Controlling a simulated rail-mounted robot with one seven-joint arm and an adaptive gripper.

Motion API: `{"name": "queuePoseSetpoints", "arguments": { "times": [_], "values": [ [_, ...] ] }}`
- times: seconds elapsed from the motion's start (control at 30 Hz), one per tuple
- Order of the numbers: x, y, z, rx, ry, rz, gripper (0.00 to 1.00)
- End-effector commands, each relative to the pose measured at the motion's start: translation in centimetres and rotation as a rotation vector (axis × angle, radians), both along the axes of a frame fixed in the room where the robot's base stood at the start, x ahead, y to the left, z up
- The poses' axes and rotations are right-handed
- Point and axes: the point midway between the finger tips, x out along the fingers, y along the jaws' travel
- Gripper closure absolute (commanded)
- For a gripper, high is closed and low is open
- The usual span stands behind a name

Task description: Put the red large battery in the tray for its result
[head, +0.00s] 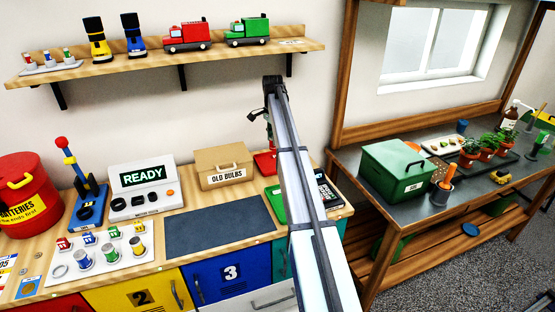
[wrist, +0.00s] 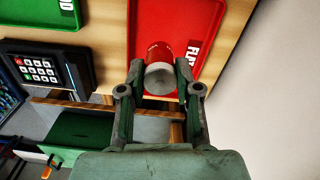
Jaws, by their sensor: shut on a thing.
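In the wrist view my gripper (wrist: 159,82) is shut on the red large battery (wrist: 157,52), with its grey end facing the camera. Behind the battery in that view is the red tray (wrist: 205,15), its label partly cut off and starting "FL". In the head view the red tray (head: 265,163) lies at the back right of the bench, partly behind my arm. The green tray (head: 274,199) is in front of it, and also shows in the wrist view (wrist: 40,12). In the head view my gripper (head: 269,137) hangs near the red tray; the battery is not clear there.
The battery tester (head: 142,189) reads READY. The OLD BULBS box (head: 222,168) stands left of the red tray. A black keypad device (head: 325,190) is right of the green tray, and also shows in the wrist view (wrist: 40,70). A shelf (head: 215,55) with toy trucks runs above.

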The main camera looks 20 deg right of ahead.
Motion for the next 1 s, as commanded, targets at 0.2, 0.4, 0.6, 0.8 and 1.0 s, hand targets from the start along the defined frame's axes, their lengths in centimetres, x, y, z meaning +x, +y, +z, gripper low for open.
{"name": "queuePoseSetpoints", "arguments": {
  "times": [0.2, 0.4, 0.6, 0.8, 1.0],
  "values": [
    [-0.2, 0.1, -3.4, 0.001, 0.001, 0.000, 1.00],
    [-0.1, 0.0, -5.3, 0.000, -0.001, 0.002, 1.00],
    [-0.1, 0.1, -7.5, 0.000, 0.001, 0.002, 1.00],
    [-0.1, 0.0, -8.8, 0.000, -0.001, 0.003, 1.00],
    [-0.1, 0.0, -8.9, 0.000, -0.001, 0.003, 1.00]
  ]
}}
